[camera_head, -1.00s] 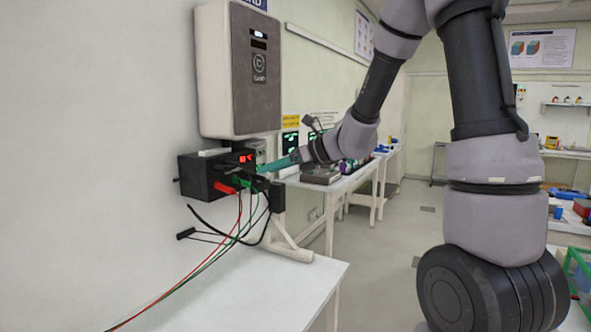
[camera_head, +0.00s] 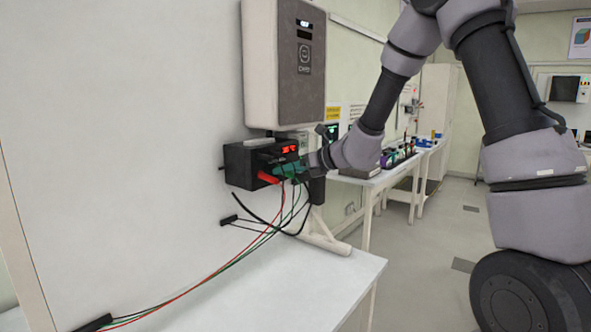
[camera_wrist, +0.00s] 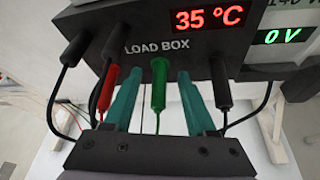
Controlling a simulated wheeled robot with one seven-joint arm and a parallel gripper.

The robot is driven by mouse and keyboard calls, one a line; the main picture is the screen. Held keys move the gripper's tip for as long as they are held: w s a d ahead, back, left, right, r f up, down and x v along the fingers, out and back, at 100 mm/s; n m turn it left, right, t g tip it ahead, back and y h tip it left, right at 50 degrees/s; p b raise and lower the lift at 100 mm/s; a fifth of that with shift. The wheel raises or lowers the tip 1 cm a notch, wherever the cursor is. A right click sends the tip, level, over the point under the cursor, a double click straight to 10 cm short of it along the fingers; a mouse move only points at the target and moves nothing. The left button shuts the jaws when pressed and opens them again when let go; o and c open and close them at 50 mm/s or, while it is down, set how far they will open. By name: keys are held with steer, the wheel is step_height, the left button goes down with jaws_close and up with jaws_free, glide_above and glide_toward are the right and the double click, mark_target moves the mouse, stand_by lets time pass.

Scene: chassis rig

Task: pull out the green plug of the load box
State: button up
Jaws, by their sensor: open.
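The load box (camera_head: 242,167) is a black box on the white panel, with a red display. It also shows in the wrist view (camera_wrist: 146,31), lettered "LOAD BOX" with "35 °C" above. The green plug (camera_wrist: 159,80) sits in its front, between a red plug (camera_wrist: 107,88) and a black plug (camera_wrist: 223,82). My gripper (camera_wrist: 157,80) is open, its teal fingers on either side of the green plug with gaps showing. In the head view my gripper (camera_head: 285,171) is at the box front and hides the green plug there.
Red, green and black cables (camera_head: 228,262) hang from the box to the white table (camera_head: 265,299). Black cables (camera_wrist: 56,101) loop at the left of the wrist view. A grey wall unit (camera_head: 285,65) is mounted above the box. A second display (camera_wrist: 282,36) reads "0 V".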

steer(key=shift+c, duration=0.4)
jaws_close()
steer(key=shift+s+d, duration=0.1)
steer(key=shift+s+d+f, duration=0.15)
steer(key=shift+s+d, duration=0.6)
steer(key=shift+d, duration=0.2)
steer(key=shift+s+d+f, duration=0.15)
steer(key=shift+s+d, duration=0.55)
steer(key=shift+d, duration=0.2)
steer(key=shift+s+d+f, duration=0.2)
steer(key=shift+s+d, duration=0.55)
steer(key=shift+d, duration=0.25)
steer(key=shift+s+d+f, duration=0.15)
steer(key=shift+s+d, duration=0.6)
steer(key=shift+d, duration=0.2)
